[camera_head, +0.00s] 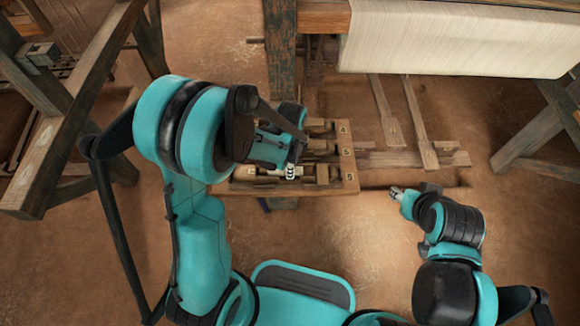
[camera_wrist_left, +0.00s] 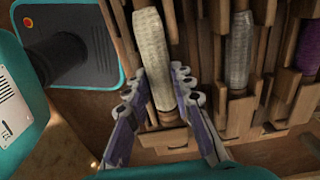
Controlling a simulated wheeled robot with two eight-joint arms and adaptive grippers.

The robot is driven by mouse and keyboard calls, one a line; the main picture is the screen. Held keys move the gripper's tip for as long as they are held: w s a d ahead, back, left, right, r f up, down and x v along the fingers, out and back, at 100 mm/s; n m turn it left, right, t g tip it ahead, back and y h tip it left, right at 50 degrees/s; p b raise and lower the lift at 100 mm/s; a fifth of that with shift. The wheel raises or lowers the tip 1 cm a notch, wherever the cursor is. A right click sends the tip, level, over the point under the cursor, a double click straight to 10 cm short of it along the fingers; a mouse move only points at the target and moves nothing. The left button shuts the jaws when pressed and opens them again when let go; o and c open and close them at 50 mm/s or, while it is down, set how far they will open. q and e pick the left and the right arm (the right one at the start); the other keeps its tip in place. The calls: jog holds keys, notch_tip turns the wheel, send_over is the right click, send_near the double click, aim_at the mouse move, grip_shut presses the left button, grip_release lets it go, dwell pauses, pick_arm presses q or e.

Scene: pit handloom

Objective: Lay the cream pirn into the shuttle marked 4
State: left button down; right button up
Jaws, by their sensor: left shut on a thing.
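The cream pirn (camera_wrist_left: 152,50) stands out between the two fingers of my left gripper (camera_wrist_left: 155,85) in the left wrist view. The gripper is shut on it near its lower end. In the head view my left gripper (camera_head: 291,172) is over the front part of a wooden tray (camera_head: 300,188) of shuttles. A plate that looks marked 4 (camera_head: 342,130) is at the tray's back right corner. My left arm hides much of the tray's left side. I cannot tell whether the pirn touches a shuttle. My right gripper (camera_head: 397,191) is right of the tray, its jaws too small to judge.
In the left wrist view a grey pirn (camera_wrist_left: 240,50) and a purple pirn (camera_wrist_left: 308,50) lie in neighbouring wooden slots. The loom's cloth roll (camera_head: 460,40) and wooden post (camera_head: 281,55) stand behind the tray. Wooden treadles (camera_head: 415,125) lie behind right. The floor in front is clear.

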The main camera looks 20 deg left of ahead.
pick_arm(q)
jog(key=c, duration=1.2)
grip_release()
notch_tip(320, 180, up, 8)
jog(key=p, duration=0.6)
jog(key=shift+r, duration=0.1)
